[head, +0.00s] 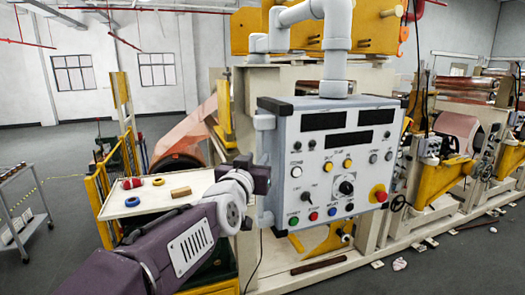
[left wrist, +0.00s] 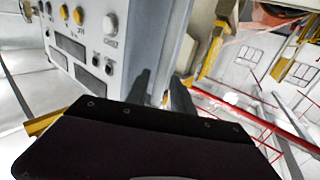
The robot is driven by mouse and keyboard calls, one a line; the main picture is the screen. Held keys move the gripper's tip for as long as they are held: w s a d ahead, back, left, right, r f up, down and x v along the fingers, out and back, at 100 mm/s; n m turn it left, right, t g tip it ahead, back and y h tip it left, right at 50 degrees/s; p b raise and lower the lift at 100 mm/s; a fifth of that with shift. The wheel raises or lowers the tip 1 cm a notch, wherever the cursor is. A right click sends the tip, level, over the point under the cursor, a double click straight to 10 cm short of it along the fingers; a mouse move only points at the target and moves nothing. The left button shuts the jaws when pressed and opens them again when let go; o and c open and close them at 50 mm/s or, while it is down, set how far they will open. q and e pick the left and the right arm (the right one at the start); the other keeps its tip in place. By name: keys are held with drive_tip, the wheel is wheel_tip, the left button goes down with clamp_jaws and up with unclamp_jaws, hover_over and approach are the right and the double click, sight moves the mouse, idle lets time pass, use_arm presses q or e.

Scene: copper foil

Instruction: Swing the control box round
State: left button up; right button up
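The control box (head: 330,165) is a pale grey panel with dark displays, coloured buttons and a red knob. It hangs from a thick grey pipe arm (head: 337,40), its face towards me. A pale upright handle (head: 266,122) runs along its left side. My left gripper (head: 262,180) is at the middle of this handle and hides part of it. In the left wrist view the box (left wrist: 85,45) fills the upper left. The two dark fingers (left wrist: 162,88) stand apart there, with a pale strip between them; contact is not clear. My right gripper is not in view.
A pale table (head: 150,205) with a red-topped roll, a blue ring, a yellow ring and a tan block stands left of the box, by a yellow railing (head: 100,195). Rolling machinery (head: 450,150) fills the right. A grey cart (head: 22,210) stands far left on open floor.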

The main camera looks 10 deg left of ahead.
sight(260, 154)
use_arm(q)
drive_tip(key=w, duration=0.2)
drive_tip(key=w+a+p, duration=0.1)
drive_tip(key=w, duration=0.2)
drive_tip(key=shift+w+p, duration=0.1)
drive_tip(key=shift+p, duration=0.2)
drive_tip(key=shift+w+d, duration=0.15)
drive_tip(key=shift+w, duration=0.05)
drive_tip(key=shift+s+d, duration=0.1)
drive_tip(key=shift+d, duration=0.15)
drive_tip(key=shift+a, duration=0.2)
clamp_jaws()
drive_tip(key=shift+f, duration=0.1)
